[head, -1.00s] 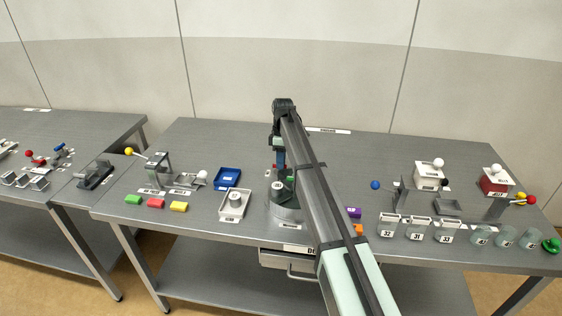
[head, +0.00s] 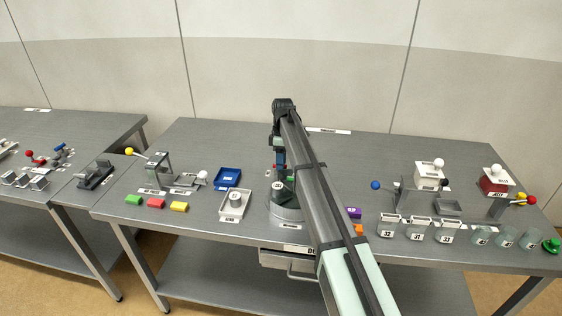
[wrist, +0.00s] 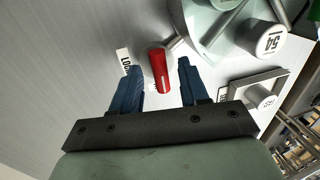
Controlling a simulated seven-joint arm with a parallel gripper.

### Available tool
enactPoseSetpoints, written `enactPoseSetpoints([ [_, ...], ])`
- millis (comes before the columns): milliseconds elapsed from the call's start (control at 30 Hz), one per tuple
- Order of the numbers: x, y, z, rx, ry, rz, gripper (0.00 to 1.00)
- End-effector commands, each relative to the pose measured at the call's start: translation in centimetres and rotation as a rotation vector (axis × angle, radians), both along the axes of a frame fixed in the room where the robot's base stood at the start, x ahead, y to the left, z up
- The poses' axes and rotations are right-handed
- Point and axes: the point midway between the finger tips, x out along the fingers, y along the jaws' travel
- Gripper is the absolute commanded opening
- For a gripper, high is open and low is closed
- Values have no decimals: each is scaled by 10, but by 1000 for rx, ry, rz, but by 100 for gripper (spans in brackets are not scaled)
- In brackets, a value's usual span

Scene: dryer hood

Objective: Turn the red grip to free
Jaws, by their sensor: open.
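The red grip (wrist: 160,72) shows in the wrist view as a short red bar on a pale round mount. A label reading LOCK (wrist: 125,61) is just left of it. My gripper (wrist: 161,66) is open, with one blue finger on each side of the red grip. A second label (wrist: 222,94) lies to the right, too cut off to read. In the head view my gripper (head: 281,158) is above and behind the grey round fixture (head: 287,213); my arm covers much of it.
In the wrist view, a round pale housing with a white cap marked 54 (wrist: 269,40) stands close to the right finger. A square frame (wrist: 255,90) is below it. In the head view, a blue tray (head: 228,178) and a white tray (head: 235,205) stand left of the fixture.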

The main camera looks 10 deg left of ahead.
Motion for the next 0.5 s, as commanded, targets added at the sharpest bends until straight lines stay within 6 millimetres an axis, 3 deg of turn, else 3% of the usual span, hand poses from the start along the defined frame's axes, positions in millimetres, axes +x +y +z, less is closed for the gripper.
enactPoseSetpoints([
  [267,4,0,17,0,0,-1,44],
  [500,14,1,62,1,-2,0,44],
])
